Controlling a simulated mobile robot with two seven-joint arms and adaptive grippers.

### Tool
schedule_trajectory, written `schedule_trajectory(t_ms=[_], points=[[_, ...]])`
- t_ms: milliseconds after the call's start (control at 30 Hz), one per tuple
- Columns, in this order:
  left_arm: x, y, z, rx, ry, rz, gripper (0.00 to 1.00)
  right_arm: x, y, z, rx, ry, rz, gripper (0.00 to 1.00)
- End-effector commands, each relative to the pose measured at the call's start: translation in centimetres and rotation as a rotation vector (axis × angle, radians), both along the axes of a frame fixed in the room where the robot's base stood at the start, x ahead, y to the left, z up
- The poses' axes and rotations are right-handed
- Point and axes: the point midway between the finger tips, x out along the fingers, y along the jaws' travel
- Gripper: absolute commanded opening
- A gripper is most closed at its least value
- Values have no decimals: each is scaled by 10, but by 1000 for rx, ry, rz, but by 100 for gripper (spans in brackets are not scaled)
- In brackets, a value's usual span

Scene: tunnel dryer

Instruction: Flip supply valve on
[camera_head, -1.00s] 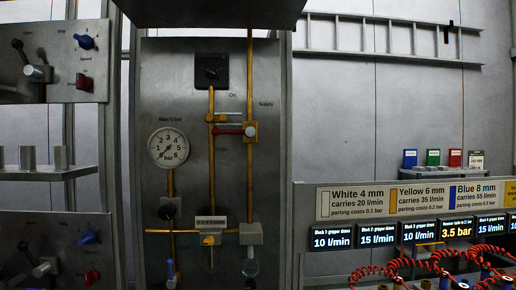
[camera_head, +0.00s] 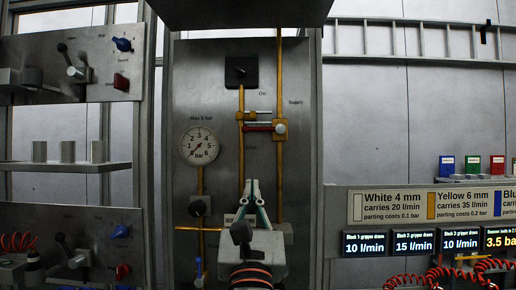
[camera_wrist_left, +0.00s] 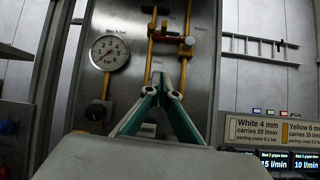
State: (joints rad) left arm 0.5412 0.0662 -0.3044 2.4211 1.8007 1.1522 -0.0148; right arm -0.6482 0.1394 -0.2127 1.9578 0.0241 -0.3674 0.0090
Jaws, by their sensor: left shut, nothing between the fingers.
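The supply valve (camera_head: 280,129) sits on a vertical yellow pipe on the grey panel, beside the label "Supply". Its red lever (camera_head: 257,128) lies level and points left, across the pipe. In the left wrist view the red lever (camera_wrist_left: 170,38) is above the fingertips. My left gripper (camera_head: 251,183) points up in front of the panel, below the lever and apart from it. Its fingers are shut and empty; they also show in the left wrist view (camera_wrist_left: 165,82). It hides part of the lower panel. My right gripper is not in view.
A round pressure gauge (camera_head: 199,146) reads near the low end, left of the lever. A black knob (camera_head: 240,71) is above. A second yellow pipe (camera_head: 241,160) runs down behind the lever. A sign board (camera_head: 430,203) with displays and red coiled hoses stands at right.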

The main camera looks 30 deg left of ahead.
Motion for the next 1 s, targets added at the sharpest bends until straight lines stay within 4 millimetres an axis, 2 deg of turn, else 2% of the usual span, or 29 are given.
schedule_trajectory(t_ms=[200, 633, 767, 1000], points=[[2, -8, 8, -67, -14, -96, 0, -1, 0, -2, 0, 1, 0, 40], [6, -5, 12, -66, -14, -94, 0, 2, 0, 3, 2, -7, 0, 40], [17, 2, 22, -66, -15, -92, 0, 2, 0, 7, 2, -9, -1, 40], [50, 23, 49, -65, -14, -91, 0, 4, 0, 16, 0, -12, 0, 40]])
